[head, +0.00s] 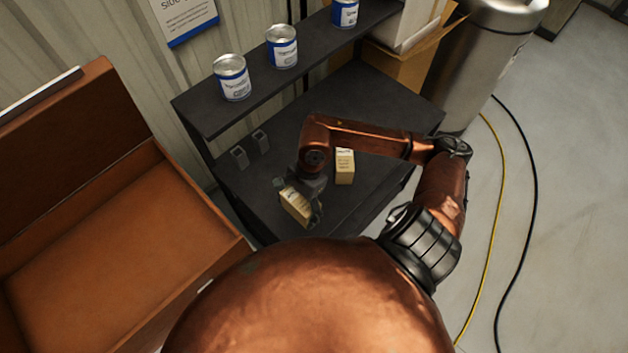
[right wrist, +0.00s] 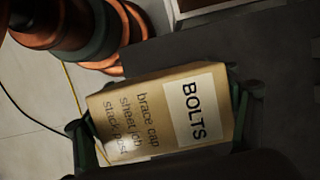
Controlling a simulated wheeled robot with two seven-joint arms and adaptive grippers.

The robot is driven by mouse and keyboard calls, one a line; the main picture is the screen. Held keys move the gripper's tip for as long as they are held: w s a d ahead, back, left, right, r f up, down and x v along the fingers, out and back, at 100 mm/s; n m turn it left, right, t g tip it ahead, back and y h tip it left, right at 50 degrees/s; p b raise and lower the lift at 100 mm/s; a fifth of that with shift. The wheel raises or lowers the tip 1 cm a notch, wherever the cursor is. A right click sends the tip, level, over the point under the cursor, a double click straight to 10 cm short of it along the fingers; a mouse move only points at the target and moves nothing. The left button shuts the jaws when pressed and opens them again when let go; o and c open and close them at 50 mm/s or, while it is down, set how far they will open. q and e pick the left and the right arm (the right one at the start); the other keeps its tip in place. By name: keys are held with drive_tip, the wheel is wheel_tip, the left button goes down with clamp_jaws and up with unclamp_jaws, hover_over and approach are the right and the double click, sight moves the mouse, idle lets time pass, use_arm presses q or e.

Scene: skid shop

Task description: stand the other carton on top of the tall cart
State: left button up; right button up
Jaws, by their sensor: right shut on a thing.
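My right gripper (head: 300,200) is shut on a tan carton (head: 294,206) over the near part of a dark shelf unit's lower deck (head: 378,98). In the right wrist view the held carton (right wrist: 125,118) has a white label reading BOLTS, with a green-edged finger on each side. A second tan carton (head: 345,166) is on the lower deck, to the right of the gripper and under my arm. I cannot tell whether the held carton touches the deck. Nothing in view is clearly marked as the tall cart. My left gripper is not in view.
Several blue-and-white cans (head: 232,78) stand on the upper shelf (head: 197,103). Two small grey metal pieces (head: 240,157) are on the deck's left. An orange-brown open bin (head: 110,250) is at left. A metal cylinder (head: 480,60) and open cardboard box (head: 405,70) are behind; cables cross the floor.

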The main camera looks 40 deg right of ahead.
drive_tip(key=w+d+f, duration=0.1)
drive_tip(key=d+f, duration=0.1)
drive_tip(key=w+d+f+p, duration=0.1)
drive_tip(key=d+f, duration=0.1)
drive_tip(key=d, duration=0.1)
drive_tip(key=w+d+f, duration=0.2)
drive_tip(key=shift+w+d+f+p, duration=0.1)
drive_tip(key=shift+d+f+p, duration=0.1)
drive_tip(key=shift+f+p, duration=0.1)
drive_tip(key=shift+w+d+f, duration=0.25)
drive_tip(key=shift+d+f, duration=0.25)
drive_tip(key=shift+f, duration=0.2)
wheel_tip(320, 180, down, 3)
drive_tip(key=shift+r+p, duration=0.1)
drive_tip(key=shift+p, duration=0.5)
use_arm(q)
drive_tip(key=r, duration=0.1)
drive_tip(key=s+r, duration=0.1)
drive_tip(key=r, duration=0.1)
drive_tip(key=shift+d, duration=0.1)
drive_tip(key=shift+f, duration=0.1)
use_arm(e)
drive_tip(key=shift+f, duration=0.2)
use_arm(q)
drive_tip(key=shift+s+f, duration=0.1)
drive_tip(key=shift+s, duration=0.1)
use_arm(e)
drive_tip(key=o, duration=1.6)
